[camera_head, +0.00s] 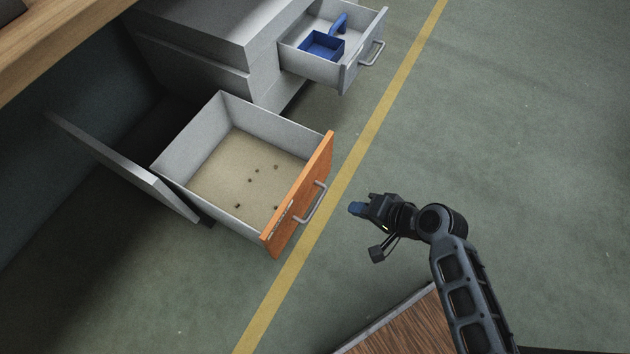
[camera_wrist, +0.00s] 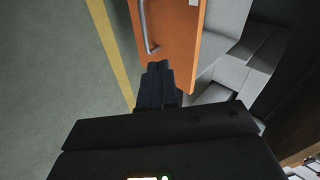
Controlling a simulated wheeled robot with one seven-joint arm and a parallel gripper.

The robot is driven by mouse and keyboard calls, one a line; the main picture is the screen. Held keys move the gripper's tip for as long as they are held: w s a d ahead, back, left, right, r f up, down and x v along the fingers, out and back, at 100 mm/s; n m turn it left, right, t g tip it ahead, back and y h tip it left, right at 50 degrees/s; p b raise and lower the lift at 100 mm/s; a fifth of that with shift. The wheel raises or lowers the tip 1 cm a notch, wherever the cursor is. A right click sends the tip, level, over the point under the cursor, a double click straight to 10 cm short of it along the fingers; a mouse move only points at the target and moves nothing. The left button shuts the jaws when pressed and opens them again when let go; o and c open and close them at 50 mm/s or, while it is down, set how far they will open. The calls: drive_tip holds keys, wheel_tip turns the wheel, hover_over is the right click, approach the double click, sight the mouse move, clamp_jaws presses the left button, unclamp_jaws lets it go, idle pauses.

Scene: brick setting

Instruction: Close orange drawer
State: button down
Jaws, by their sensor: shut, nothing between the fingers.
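The orange drawer (camera_head: 301,197) is pulled far out of its cabinet in the head view. It has an orange front, grey walls and a silver bar handle (camera_head: 312,206). Several small dark bits lie on its beige floor. My gripper (camera_head: 355,208) is in front of the drawer front, to the right of the handle, with a visible gap. Its blue fingertips are together and hold nothing. In the wrist view the shut fingers (camera_wrist: 158,68) appear just below the end of the handle (camera_wrist: 148,30) against the orange front (camera_wrist: 178,45); contact cannot be told there.
A second grey drawer (camera_head: 352,75) is open at the upper right, with a blue bin (camera_head: 322,46) and another blue item inside. A grey panel (camera_head: 120,165) stands left of the orange drawer. A yellow line (camera_head: 345,175) crosses the floor. The floor at right is clear.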

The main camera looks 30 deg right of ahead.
drive_tip(key=w+d+y, duration=0.1)
drive_tip(key=w+d, duration=0.1)
drive_tip(key=w, duration=0.2)
drive_tip(key=b, duration=0.4)
approach(305, 183)
drive_tip(key=shift+m, duration=0.4)
drive_tip(key=shift+x, duration=3)
drive_tip(key=shift+w+a+f, duration=0.1)
drive_tip(key=shift+w+a, duration=0.1)
drive_tip(key=shift+w, duration=0.15)
drive_tip(key=w+a+b, duration=0.5)
drive_tip(key=w+a, duration=0.2)
drive_tip(key=w, duration=0.5)
drive_tip(key=w+a+b, duration=0.5)
drive_tip(key=w+a, duration=0.2)
drive_tip(key=w, duration=0.5)
drive_tip(key=shift+w+y, duration=0.25)
drive_tip(key=shift+y, duration=0.05)
